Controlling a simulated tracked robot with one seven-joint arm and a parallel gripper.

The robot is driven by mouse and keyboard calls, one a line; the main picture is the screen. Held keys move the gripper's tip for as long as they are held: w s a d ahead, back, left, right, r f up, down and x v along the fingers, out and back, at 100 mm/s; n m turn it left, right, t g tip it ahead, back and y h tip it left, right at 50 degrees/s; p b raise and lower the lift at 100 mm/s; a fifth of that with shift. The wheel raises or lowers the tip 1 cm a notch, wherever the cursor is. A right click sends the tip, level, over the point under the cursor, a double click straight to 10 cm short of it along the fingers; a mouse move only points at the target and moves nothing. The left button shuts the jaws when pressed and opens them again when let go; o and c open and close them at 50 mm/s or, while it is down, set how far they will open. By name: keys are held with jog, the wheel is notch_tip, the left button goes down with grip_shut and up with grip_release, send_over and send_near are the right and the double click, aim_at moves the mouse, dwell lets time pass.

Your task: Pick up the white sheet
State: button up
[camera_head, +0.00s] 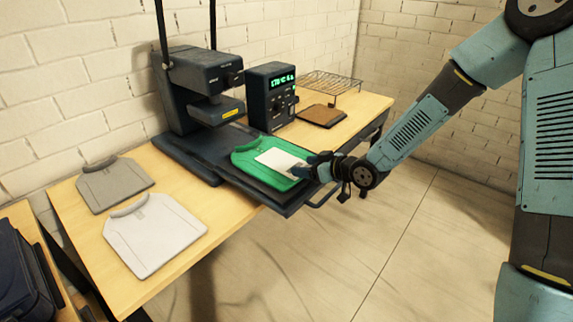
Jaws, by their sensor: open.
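The white sheet (279,160) lies flat on a green shirt (252,155), which rests on the dark lower plate of a heat press (285,204). A small greyish patch shows near the sheet's right corner, beside my gripper. My gripper (312,170) is open at the right edge of the sheet and shirt, reaching in from the right. I cannot tell whether its fingers touch the sheet. The fingers are small and dark here, and part of the shirt's right edge is hidden behind them.
The press head (205,88) stands behind the plate at the left. A control box (270,97) with a green display, a brown pad (321,116) and a wire rack (331,83) are behind. A grey shirt (115,184) and a white shirt (154,234) lie on the wooden table (82,247).

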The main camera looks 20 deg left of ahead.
jog(key=shift+c, duration=0.4)
grip_shut()
